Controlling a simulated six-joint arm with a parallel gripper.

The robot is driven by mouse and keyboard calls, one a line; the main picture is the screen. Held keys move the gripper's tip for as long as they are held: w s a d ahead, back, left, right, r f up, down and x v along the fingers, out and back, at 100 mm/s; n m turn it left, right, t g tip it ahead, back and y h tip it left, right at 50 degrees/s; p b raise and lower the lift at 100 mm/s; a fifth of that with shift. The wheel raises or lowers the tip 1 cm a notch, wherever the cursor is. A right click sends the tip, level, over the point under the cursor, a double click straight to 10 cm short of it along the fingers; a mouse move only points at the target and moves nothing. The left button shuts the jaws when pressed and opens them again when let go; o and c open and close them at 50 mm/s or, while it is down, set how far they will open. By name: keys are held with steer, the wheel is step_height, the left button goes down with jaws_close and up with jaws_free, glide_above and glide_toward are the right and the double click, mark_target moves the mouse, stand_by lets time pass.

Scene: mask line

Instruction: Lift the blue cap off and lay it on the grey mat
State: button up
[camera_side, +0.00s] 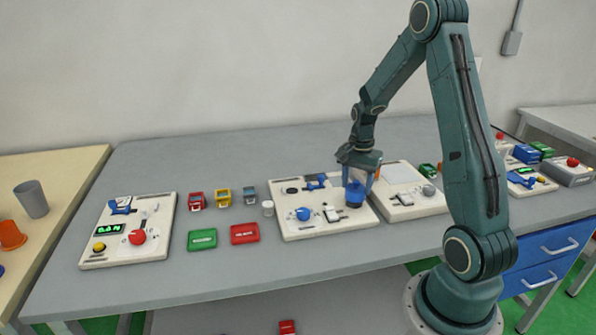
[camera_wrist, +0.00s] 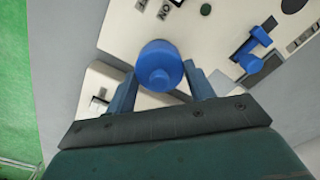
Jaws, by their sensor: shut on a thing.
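The blue cap (camera_side: 355,197) is at the right end of the middle white board (camera_side: 322,226) in the side view. In the wrist view the round blue cap (camera_wrist: 160,62) lies between the two fingers. My gripper (camera_side: 357,187) points down and is shut on it; the wrist view shows its fingers (camera_wrist: 161,80) on either side. I cannot tell whether the cap touches the board or is slightly raised. A pale grey square (camera_side: 398,172) on the neighbouring board may be the grey mat; I cannot be sure.
The middle board also carries a blue knob (camera_side: 303,214) and a blue lever (camera_side: 317,182). A red block (camera_side: 244,233) and a green block (camera_side: 202,239) lie to its left, near a small white cylinder (camera_side: 268,208). Another board with a red knob (camera_side: 137,237) stands far left.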

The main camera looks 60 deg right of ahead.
mark_target(357, 181)
step_height(357, 181, up, 19)
stand_by(0.5)
steer(key=shift+f, duration=0.1)
stand_by(0.4)
steer(key=w+d+f, duration=0.1)
steer(key=w+d, duration=0.8)
stand_by(0.4)
steer(key=shift+f, duration=0.1)
step_height(357, 181, down, 20)
steer(key=shift+s+a+r, duration=0.1)
stand_by(0.9)
steer(key=o, duration=0.9)
steer(key=shift+o, duration=0.2)
